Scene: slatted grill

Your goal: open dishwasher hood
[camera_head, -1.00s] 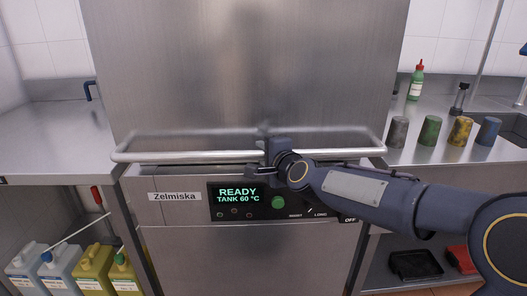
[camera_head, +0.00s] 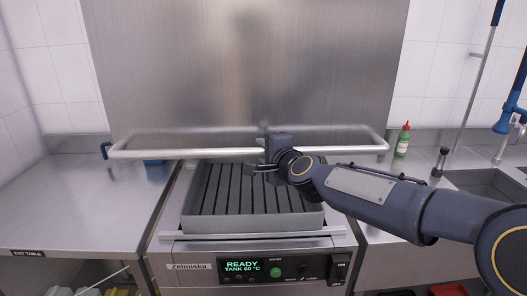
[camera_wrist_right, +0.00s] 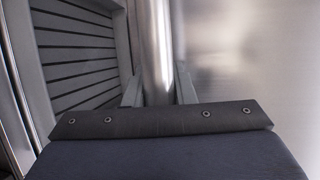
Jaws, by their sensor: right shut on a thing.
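The dishwasher hood (camera_head: 240,70) is a large steel box, raised above the machine's base. Its bar handle (camera_head: 190,153) runs across the lower front. My right gripper (camera_head: 268,158) is shut on the bar near its middle. In the right wrist view the bar (camera_wrist_right: 156,50) passes between the two fingers (camera_wrist_right: 158,90). A slatted grey rack (camera_head: 252,195) shows in the gap below the hood, and its slats also show in the right wrist view (camera_wrist_right: 80,55). The front panel (camera_head: 262,268) reads READY, TANK 60 °C. My left gripper is not in view.
Steel counters stand on the left (camera_head: 85,195) and right (camera_head: 375,215) of the machine. A green bottle with a red cap (camera_head: 402,142) stands at the back right, near a sink (camera_head: 490,185) and a blue-handled tap (camera_head: 508,115). The left counter is mostly clear.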

